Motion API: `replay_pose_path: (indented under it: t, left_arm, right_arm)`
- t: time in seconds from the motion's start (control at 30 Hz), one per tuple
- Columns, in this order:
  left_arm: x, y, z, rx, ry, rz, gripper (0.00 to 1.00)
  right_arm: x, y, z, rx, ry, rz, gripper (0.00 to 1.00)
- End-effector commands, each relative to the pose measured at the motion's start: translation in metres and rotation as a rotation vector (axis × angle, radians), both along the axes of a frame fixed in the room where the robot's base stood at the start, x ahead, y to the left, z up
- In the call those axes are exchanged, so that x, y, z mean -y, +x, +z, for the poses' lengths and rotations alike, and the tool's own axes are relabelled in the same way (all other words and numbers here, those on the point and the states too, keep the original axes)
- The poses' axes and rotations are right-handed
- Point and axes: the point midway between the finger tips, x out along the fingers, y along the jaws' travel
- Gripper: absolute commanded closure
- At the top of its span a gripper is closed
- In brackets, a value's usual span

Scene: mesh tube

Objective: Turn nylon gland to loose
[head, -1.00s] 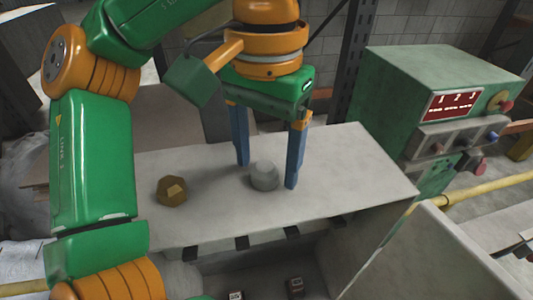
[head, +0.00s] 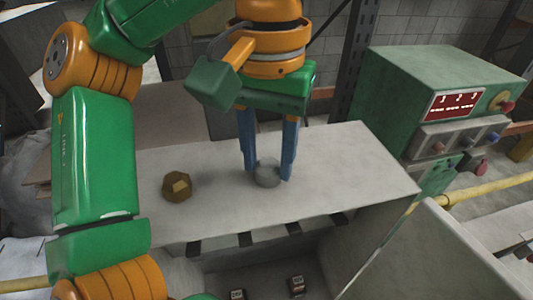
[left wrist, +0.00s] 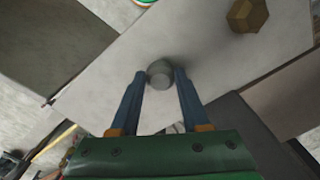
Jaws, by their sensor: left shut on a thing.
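The nylon gland looks to be the light grey round piece (head: 267,174) on the pale grey table top. It also shows in the left wrist view (left wrist: 160,74). My left gripper (head: 267,172) points down with its blue fingers on either side of the grey piece and is shut on it. In the left wrist view its fingertips (left wrist: 161,74) touch the piece's sides. A brass-coloured faceted piece (head: 177,186) sits apart on the table to the left; it also shows in the left wrist view (left wrist: 247,15). My right gripper is not in view.
The pale table top (head: 340,170) is clear to the right of the grey piece. A green control box (head: 440,90) with a red panel and knobs stands at the right. An open bin with small dark blocks (head: 297,286) lies below the table's front edge.

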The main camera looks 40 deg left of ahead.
Motion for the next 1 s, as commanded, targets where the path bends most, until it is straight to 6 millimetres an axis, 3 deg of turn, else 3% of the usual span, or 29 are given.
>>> replay_pose_path:
  t: [1.0]
  left_arm:
    - [0.0,0.0009,0.0009,0.004,-0.003,0.964,1.0]
  right_arm:
    - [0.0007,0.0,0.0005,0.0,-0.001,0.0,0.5]
